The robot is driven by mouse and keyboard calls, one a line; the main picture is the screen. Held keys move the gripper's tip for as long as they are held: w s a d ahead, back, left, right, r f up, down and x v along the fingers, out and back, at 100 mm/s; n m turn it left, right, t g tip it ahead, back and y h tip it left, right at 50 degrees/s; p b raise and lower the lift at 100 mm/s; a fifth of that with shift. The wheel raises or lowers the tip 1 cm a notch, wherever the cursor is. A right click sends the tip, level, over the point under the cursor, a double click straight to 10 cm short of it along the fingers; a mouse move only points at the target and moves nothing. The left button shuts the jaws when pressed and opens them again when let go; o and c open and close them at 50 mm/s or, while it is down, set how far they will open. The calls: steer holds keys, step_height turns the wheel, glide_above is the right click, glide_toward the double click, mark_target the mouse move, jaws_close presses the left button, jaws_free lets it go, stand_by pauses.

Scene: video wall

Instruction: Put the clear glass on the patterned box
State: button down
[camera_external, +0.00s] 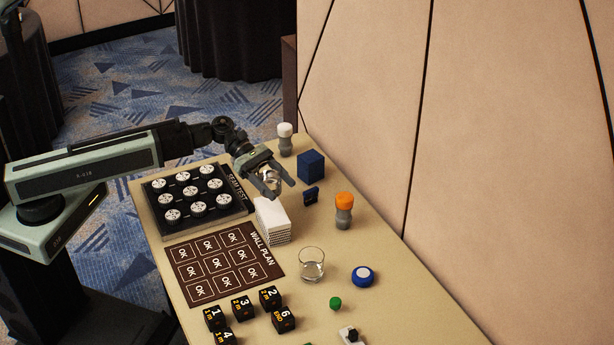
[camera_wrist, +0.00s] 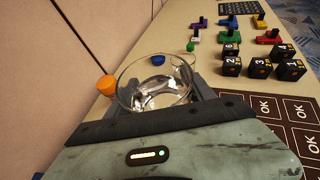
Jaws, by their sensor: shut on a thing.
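My gripper (camera_external: 270,186) is shut on a clear glass (camera_external: 271,179). The glass's round rim shows large between the fingers in the wrist view (camera_wrist: 155,85). A white box with fine patterned sides (camera_external: 273,222) stands on the table just below my gripper in the external view. The held glass appears above and slightly behind the box, apart from it; the exact height is hard to tell. A second clear glass (camera_external: 312,265) stands upright on the table, right of the box. The box is hidden in the wrist view.
An orange-capped bottle (camera_external: 344,211), a blue box (camera_external: 311,166) and a white-capped bottle (camera_external: 285,139) stand along the wall side. A black tray (camera_external: 235,213) with round pieces and a brown wall plan (camera_external: 221,262) lie left. Several black cubes (camera_external: 270,298) stand in front.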

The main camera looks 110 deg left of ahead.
mark_target(279, 215)
step_height(279, 215, down, 7)
steer(key=b, duration=0.6)
steer(key=shift+f, duration=0.1)
steer(key=shift+r, duration=0.2)
steer(key=shift+f, duration=0.15)
steer(key=shift+c, duration=1.8)
jaws_free()
steer(key=shift+r, duration=0.2)
steer(key=p+v, duration=0.5)
steer(key=v, duration=0.7)
steer(key=shift+f, duration=0.1)
